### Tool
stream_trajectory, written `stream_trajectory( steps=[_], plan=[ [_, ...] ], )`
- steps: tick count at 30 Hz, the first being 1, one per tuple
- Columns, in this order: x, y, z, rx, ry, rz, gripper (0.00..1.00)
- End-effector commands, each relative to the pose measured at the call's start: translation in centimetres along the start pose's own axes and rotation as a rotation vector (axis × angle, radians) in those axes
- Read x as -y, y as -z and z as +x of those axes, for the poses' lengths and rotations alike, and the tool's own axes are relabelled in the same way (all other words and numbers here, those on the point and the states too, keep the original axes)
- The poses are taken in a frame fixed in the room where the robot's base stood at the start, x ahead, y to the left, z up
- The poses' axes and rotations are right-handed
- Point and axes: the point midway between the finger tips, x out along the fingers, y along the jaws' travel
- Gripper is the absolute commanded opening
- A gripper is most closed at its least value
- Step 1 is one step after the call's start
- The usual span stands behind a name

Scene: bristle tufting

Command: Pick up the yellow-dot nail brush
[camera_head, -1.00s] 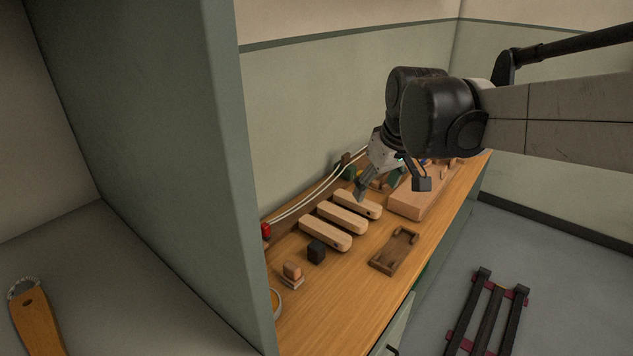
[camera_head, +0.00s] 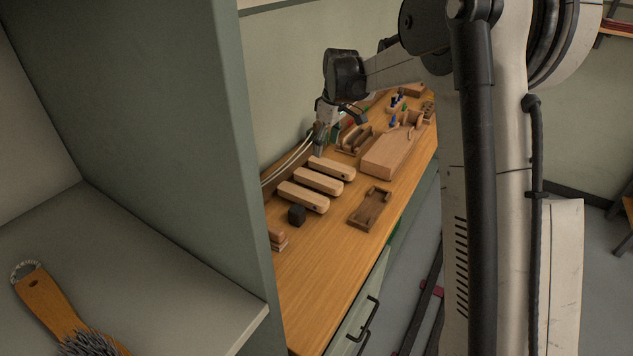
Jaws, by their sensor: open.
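I cannot make out a yellow dot on anything, so I cannot tell which thing is the yellow-dot nail brush. Three pale wooden blocks, each with a dark hole at one end, lie side by side on the bench: a near one (camera_head: 303,196), a middle one (camera_head: 318,180) and a far one (camera_head: 332,168). A small brown block on a paler base (camera_head: 277,237) is partly hidden by the cabinet edge. My gripper (camera_head: 319,150) is open, pointing down close to the rear end of the far block; any contact is unclear.
A dark cube (camera_head: 296,214), a brown tray (camera_head: 369,208) and a large wooden block (camera_head: 391,153) stand on the bench (camera_head: 312,290). The bench front is clear. A wooden-handled brush (camera_head: 55,310) lies on the left shelf, beside the tall cabinet panel (camera_head: 232,150).

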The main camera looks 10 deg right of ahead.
Motion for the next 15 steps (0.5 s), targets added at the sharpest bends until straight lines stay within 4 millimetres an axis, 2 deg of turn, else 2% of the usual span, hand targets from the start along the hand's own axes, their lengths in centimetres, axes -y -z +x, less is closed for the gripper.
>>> stream_trajectory(
  steps=[3, 6, 11, 15],
  plan=[
    [-1.0, 0.7, 1.6, 0.011, 0.017, -0.028, 0.59],
    [-1.4, 0.9, 2.4, 0.015, 0.024, -0.041, 0.59],
    [-1.6, 1.0, 3.6, 0.017, 0.028, -0.05, 0.59],
    [-1.5, 1.0, 5.9, 0.017, 0.028, -0.049, 0.59]
  ],
)
